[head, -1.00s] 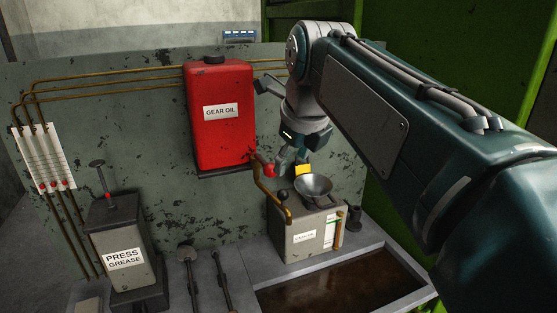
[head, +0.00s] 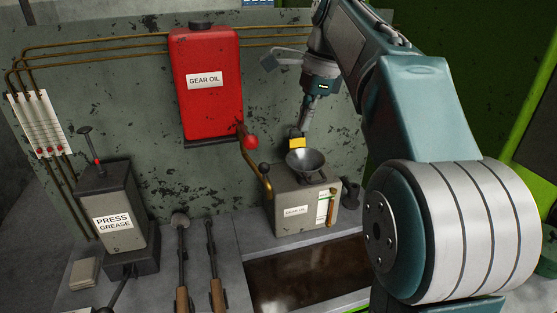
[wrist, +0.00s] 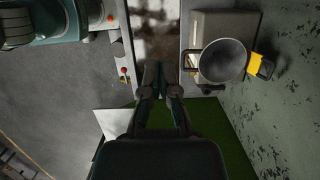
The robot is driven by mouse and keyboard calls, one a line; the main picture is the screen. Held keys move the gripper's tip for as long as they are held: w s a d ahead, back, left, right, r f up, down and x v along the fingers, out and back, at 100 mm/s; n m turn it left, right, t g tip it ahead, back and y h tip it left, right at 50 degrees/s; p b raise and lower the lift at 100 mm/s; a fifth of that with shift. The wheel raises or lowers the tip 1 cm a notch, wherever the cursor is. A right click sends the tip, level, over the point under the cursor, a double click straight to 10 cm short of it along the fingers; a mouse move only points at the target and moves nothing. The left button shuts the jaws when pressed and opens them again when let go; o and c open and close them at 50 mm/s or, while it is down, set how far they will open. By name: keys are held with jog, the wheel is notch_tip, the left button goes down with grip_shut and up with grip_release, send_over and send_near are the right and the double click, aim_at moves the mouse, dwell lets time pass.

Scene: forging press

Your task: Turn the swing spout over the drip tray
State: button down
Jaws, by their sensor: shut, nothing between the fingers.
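The swing spout (head: 256,170) is a bent brass pipe that comes from under the red gear oil tank (head: 207,95) and drops at the left of a grey box. A red knob (head: 251,142) sits by its upper end. The drip tray (head: 345,302) is a long trough of dark brown oil in front of the box; it also shows at the top of the wrist view (wrist: 150,25). My gripper (head: 304,128) hangs near the wall, right of the spout and apart from it. In the wrist view its fingers (wrist: 153,72) are together and empty.
The grey box (head: 290,214) carries a metal funnel (head: 305,161), with a yellow piece (head: 297,143) behind it, below my fingers in the picture. A black knob (head: 265,167) stands beside the spout. The press grease pump (head: 112,215) and two tools are at the left.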

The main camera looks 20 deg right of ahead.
jog(key=d+x, duration=0.2)
jog(key=x, duration=0.6)
jog(key=shift+m, duration=0.6)
jog(key=shift+s+a+f, duration=0.1)
jog(key=shift+s+a, duration=0.1)
jog(key=shift+a, duration=1.8)
jog(key=shift+s+a+f, duration=0.1)
jog(key=shift+s+a, duration=0.1)
jog(key=shift+a, duration=1.8)
jog(key=shift+d, duration=0.8)
send_near(265, 167)
jog(key=s+d, duration=0.1)
jog(key=d, duration=0.3)
jog(key=s+a+f+n+t+h, duration=0.2)
jog(key=s+f+n+t, duration=0.3)
jog(key=s+f+n, duration=1.4)
jog(key=shift+s+f+t+h, duration=0.25)
jog(key=shift+f+t+h, duration=0.05)
jog(key=shift+f+h, duration=0.1)
